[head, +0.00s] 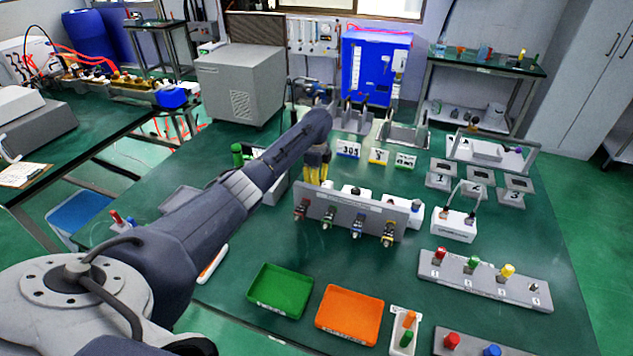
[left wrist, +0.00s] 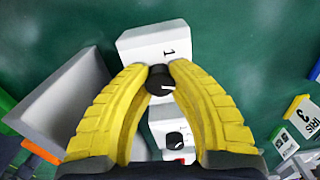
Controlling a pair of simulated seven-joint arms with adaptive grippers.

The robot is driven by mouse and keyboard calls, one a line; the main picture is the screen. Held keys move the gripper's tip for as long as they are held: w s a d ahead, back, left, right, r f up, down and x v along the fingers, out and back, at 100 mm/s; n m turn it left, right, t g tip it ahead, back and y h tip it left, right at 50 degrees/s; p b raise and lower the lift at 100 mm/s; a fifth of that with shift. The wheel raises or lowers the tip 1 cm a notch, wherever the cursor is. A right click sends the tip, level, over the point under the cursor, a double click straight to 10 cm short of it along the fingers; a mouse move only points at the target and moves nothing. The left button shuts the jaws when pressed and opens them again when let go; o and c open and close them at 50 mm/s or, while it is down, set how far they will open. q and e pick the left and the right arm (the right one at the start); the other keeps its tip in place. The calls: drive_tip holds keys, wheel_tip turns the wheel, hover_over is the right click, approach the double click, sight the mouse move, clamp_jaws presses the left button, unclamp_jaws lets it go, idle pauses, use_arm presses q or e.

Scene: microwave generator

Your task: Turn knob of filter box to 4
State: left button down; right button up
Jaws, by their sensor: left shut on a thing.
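A white box (left wrist: 152,42) with a black knob (left wrist: 160,84) shows in the left wrist view, and a "1" is printed beside the knob. The knob has a white pointer line. My left gripper (left wrist: 160,70) has its yellow fingers shut on this knob, one on each side. In the head view my left gripper (head: 315,174) reaches down behind a grey panel, which hides the knob. I cannot read any name on the box. My right gripper is in neither view.
A second black knob (left wrist: 174,139) sits just below on a white surface. A grey open box (left wrist: 65,95) lies left of the fingers. The grey panel (head: 350,208) with several coloured connectors stands in front of the gripper. Green (head: 280,290) and orange (head: 349,315) trays lie nearer.

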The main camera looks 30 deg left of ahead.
use_arm(q)
drive_tip(key=shift+a, duration=0.15)
drive_tip(key=c, duration=1.1)
unclamp_jaws()
drive_tip(key=shift+o, duration=0.2)
wheel_tip(320, 180, up, 12)
